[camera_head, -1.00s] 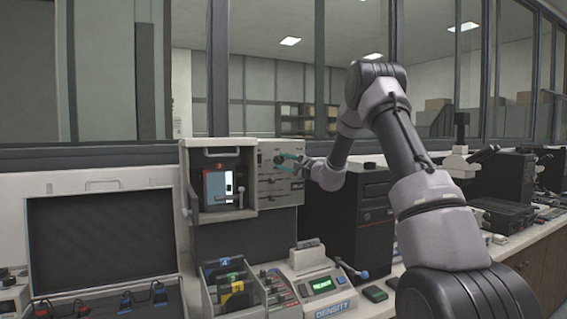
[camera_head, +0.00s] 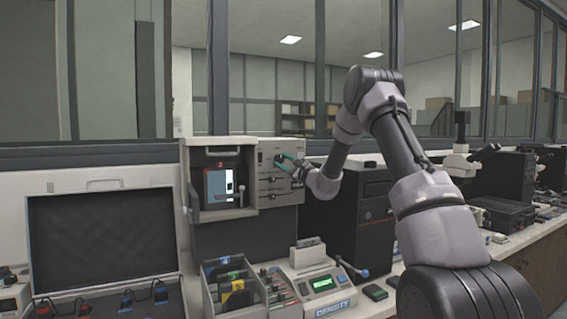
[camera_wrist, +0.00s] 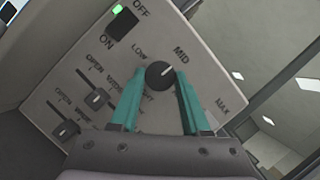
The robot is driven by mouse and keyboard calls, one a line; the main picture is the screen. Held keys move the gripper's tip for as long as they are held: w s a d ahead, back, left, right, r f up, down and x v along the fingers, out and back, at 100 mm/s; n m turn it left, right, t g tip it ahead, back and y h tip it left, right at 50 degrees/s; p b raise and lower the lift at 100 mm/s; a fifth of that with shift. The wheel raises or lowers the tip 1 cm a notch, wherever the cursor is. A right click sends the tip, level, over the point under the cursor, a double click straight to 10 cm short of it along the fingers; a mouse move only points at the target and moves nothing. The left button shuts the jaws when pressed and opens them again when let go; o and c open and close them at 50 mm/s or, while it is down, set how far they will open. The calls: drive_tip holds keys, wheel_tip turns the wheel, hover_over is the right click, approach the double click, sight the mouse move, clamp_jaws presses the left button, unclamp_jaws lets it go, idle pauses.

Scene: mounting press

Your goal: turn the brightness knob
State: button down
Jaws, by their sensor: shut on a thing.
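The brightness knob (camera_wrist: 160,75) is a dark round dial with a pale pointer line, on the press's light control panel (camera_head: 282,183). Labels LOW, MID and MAX stand around it in the wrist view, and its line points toward the side between MID and MAX. My gripper (camera_wrist: 161,82) has teal fingers closed on the knob from both sides. In the head view my gripper (camera_head: 287,160) reaches the upper part of the panel, and the knob is largely hidden by the fingers there.
A power switch (camera_wrist: 122,22) with a green light and two sliders (camera_wrist: 98,98) sit close by on the panel. The press's lit chamber (camera_head: 221,187) is left of the panel. A black computer tower (camera_head: 358,215) stands to the right, and a density meter (camera_head: 322,285) below.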

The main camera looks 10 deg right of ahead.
drive_tip(key=shift+f, duration=0.1)
drive_tip(key=shift+c, duration=1.9)
unclamp_jaws()
drive_tip(key=v, duration=1)
drive_tip(key=shift+s+d, duration=0.2)
drive_tip(key=shift+s, duration=0.15)
